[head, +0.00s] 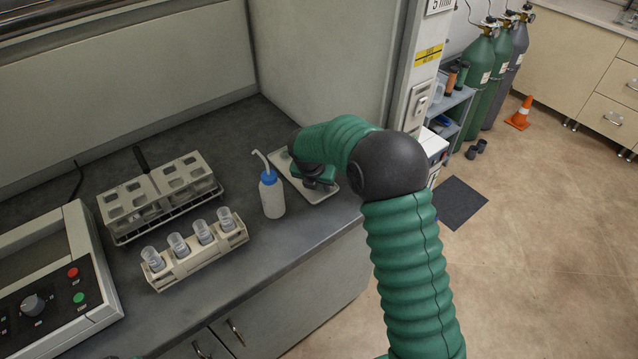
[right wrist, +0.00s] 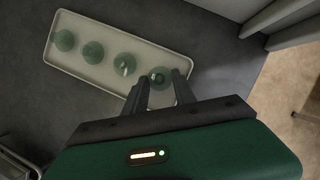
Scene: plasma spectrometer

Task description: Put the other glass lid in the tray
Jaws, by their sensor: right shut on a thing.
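The white tray (head: 318,198) lies on the bench at the right, beside the wash bottle; my right arm covers part of it. In the right wrist view, the tray (right wrist: 88,76) holds several round greenish glass lids in a row, such as one at the far left (right wrist: 64,40) and one near the middle (right wrist: 124,64). My right gripper (right wrist: 160,78) is shut on a glass lid (right wrist: 161,74) at the tray's right end. I cannot tell whether this lid touches the tray. In the head view the right gripper (head: 318,178) is over the tray.
A white wash bottle (head: 271,196) with a blue cap stands close left of the tray. A rack with several small beakers (head: 198,258) and a larger white rack (head: 160,196) stand further left. An instrument (head: 55,285) is at the far left. The cabinet wall rises behind the tray.

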